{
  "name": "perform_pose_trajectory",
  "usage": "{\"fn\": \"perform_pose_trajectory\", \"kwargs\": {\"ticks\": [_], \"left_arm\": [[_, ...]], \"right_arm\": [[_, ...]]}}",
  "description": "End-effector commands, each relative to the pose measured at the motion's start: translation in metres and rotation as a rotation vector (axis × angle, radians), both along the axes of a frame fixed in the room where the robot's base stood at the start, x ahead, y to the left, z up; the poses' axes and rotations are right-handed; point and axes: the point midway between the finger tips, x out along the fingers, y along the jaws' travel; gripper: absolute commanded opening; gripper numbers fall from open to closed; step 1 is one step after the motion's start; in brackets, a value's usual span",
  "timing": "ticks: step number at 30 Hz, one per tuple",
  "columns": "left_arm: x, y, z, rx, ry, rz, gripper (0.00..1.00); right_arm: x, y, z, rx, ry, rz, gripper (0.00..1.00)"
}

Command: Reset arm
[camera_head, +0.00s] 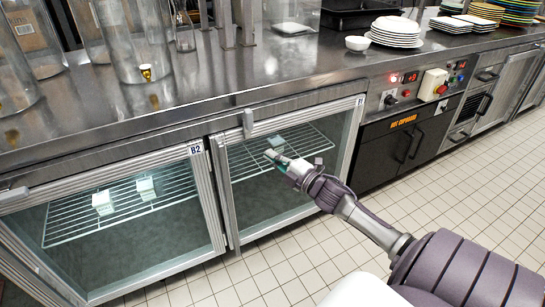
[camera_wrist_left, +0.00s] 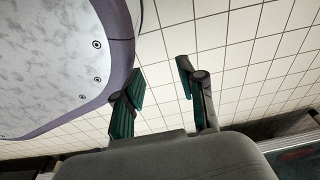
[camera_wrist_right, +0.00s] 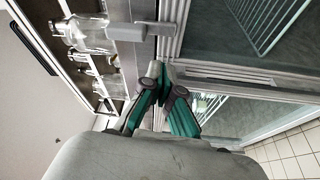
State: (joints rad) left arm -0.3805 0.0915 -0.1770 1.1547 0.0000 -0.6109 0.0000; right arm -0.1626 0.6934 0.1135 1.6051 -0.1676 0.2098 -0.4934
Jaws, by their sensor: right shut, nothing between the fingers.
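My right arm reaches in from the lower right in the head view. Its gripper (camera_head: 272,157) is in front of the right glass door (camera_head: 290,190) of the under-counter cabinet. In the right wrist view, the green-padded fingertips of this gripper (camera_wrist_right: 163,72) meet with nothing between them, close to the metal door frame (camera_wrist_right: 225,70). Whether they touch the frame or glass, I cannot tell. My left gripper (camera_wrist_left: 161,76) shows only in the left wrist view. Its fingers are apart and empty, over the tiled floor (camera_wrist_left: 240,50).
The steel counter (camera_head: 230,75) holds glass jars (camera_head: 130,40), a white bowl (camera_head: 357,43) and stacked plates (camera_head: 396,31). Small white containers (camera_head: 103,203) sit on wire racks behind the left door marked B2 (camera_head: 197,149). A black hot cupboard (camera_head: 402,145) stands right. Open floor (camera_head: 470,190) lies in front.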

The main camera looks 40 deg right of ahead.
Motion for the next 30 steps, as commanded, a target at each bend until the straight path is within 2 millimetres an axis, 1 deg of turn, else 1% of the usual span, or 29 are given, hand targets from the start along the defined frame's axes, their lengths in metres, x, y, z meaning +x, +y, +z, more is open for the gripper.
{"fn": "perform_pose_trajectory", "kwargs": {"ticks": [11, 13, 14, 17, 18, 20, 21, 23, 24, 26, 27, 29, 30], "left_arm": [[0.0, 0.0, 0.0, 0.0, 0.0, 0.0, 0.4], [-0.002, 0.0, 0.002, 0.0, 0.002, 0.0, 0.4], [-0.003, 0.001, 0.003, 0.001, 0.004, 0.0, 0.4], [-0.01, 0.002, 0.009, 0.002, 0.008, -0.001, 0.4], [-0.013, 0.002, 0.011, 0.002, 0.011, -0.002, 0.4], [-0.02, 0.004, 0.015, 0.002, 0.015, -0.003, 0.4], [-0.025, 0.004, 0.018, 0.003, 0.019, -0.004, 0.4], [-0.032, 0.006, 0.021, 0.003, 0.023, -0.005, 0.4], [-0.037, 0.006, 0.023, 0.004, 0.026, -0.005, 0.4], [-0.043, 0.008, 0.027, 0.005, 0.029, -0.006, 0.4], [-0.048, 0.009, 0.029, 0.005, 0.032, -0.007, 0.4], [-0.055, 0.01, 0.032, 0.005, 0.036, -0.008, 0.4], [-0.059, 0.011, 0.035, 0.006, 0.037, -0.009, 0.4]], "right_arm": [[0.0, 0.0, -0.001, 0.003, 0.003, -0.001, 0.0], [-0.001, -0.002, -0.009, 0.02, 0.022, -0.012, 0.0], [-0.002, -0.003, -0.016, 0.035, 0.039, -0.02, 0.0], [-0.012, -0.01, -0.057, 0.122, 0.137, -0.077, 0.0], [-0.019, -0.012, -0.08, 0.172, 0.192, -0.107, 0.0], [-0.035, -0.012, -0.12, 0.252, 0.283, -0.161, 0.0], [-0.048, -0.011, -0.148, 0.304, 0.349, -0.199, 0.0], [-0.072, -0.005, -0.189, 0.382, 0.444, -0.254, 0.0], [-0.088, 0.001, -0.214, 0.431, 0.504, -0.29, 0.0], [-0.116, 0.012, -0.25, 0.499, 0.595, -0.344, 0.0], [-0.136, 0.021, -0.272, 0.542, 0.656, -0.381, 0.0], [-0.168, 0.036, -0.302, 0.602, 0.744, -0.436, 0.0], [-0.191, 0.048, -0.321, 0.638, 0.802, -0.471, 0.0]]}}
